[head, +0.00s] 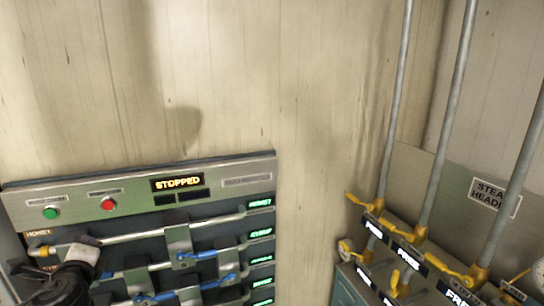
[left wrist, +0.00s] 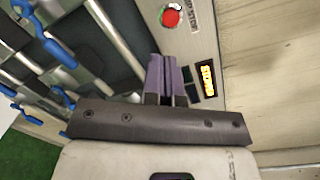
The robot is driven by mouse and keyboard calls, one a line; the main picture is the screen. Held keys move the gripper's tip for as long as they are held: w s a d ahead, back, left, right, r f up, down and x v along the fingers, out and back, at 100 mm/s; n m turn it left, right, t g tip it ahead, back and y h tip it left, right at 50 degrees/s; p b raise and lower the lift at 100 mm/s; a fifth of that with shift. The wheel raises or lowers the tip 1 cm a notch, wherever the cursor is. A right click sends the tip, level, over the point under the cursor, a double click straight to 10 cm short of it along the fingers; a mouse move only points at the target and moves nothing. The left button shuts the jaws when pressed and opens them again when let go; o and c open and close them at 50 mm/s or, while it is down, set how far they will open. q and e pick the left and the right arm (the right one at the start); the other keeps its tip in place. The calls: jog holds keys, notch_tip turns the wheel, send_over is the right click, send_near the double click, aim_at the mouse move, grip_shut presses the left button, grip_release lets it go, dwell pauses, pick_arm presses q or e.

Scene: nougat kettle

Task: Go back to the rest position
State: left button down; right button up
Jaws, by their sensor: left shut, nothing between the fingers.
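My left gripper shows in the left wrist view (left wrist: 167,75) with its two fingers together and nothing between them. It is in front of the control panel (left wrist: 205,45). In the head view, my left arm and hand come in at the bottom left, in front of the lower left of the panel (head: 120,190); the fingertips are hard to make out there. The panel has a green button (head: 50,212), a red button (head: 108,204) and a lit display (head: 177,183) reading STOPPED. My right gripper is not in view.
Below the display are several horizontal pipes with blue handles (head: 197,255) and green lit labels. On the right, upright grey pipes (head: 450,120) carry yellow valve handles (head: 462,272) over a teal cabinet (head: 345,285). The pale wall (head: 240,80) between them is bare.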

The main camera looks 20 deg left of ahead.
pick_arm(q)
jog(key=s+d+f+n+g+h+p, duration=0.15)
jog(key=s+d+f+n+h, duration=0.3)
jog(key=d+f, duration=0.55)
jog(key=s+d+f+n+g+h+p, duration=0.1)
jog(key=s+d+f+n+g+h, duration=0.15)
jog(key=d+f+n, duration=0.55)
jog(key=s+d+f+g+h+p, duration=0.1)
jog(key=s+d+f+g+h, duration=0.1)
jog(key=s+d+f, duration=0.5)
jog(key=s+d+f+n+g+h+p, duration=0.1)
jog(key=s+d+f+g+h, duration=0.1)
jog(key=s+d+f, duration=0.5)
jog(key=s+d+h, duration=0.1)
jog(key=s+d, duration=0.1)
jog(key=s, duration=0.2)
jog(key=shift+s+d+f+g+h+p, duration=0.15)
jog(key=shift+s+g+h+p, duration=0.15)
jog(key=shift+s+g+p, duration=0.1)
jog(key=shift+n, duration=0.25)
